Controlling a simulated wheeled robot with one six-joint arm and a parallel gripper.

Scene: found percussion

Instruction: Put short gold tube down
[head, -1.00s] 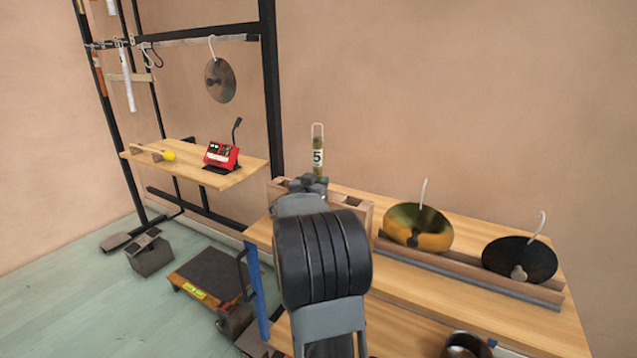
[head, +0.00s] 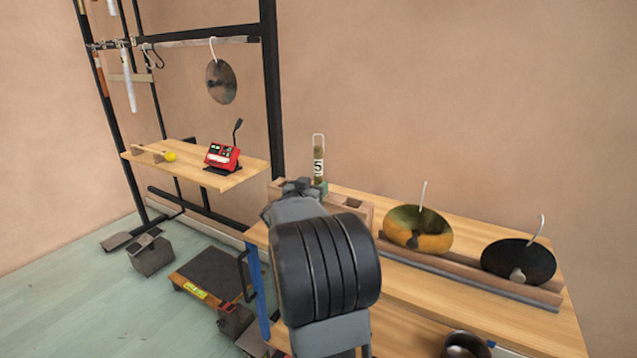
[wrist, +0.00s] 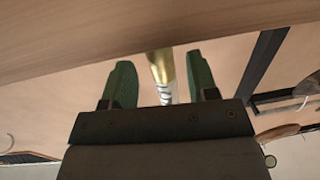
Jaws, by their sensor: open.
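The short gold tube (head: 318,158) stands upright at the wooden block rack (head: 352,211) on the bench's back left. It has a white label with a 5 and a pale loop on top. My gripper (head: 313,185) is at the tube's lower part in the head view, partly hidden behind my own wrist. In the wrist view the green fingers of my gripper (wrist: 162,85) are apart, with the gold tube (wrist: 161,68) between them and a gap on each side. The tube's lower end is hidden.
Right of the rack, a gold cymbal (head: 417,240) and a dark cymbal (head: 519,268) rest in a wooden rail (head: 465,272). A shelf (head: 205,177) at left holds a red device (head: 222,157) and a yellow-headed mallet (head: 170,156). A metal pot (head: 466,344) is lower right.

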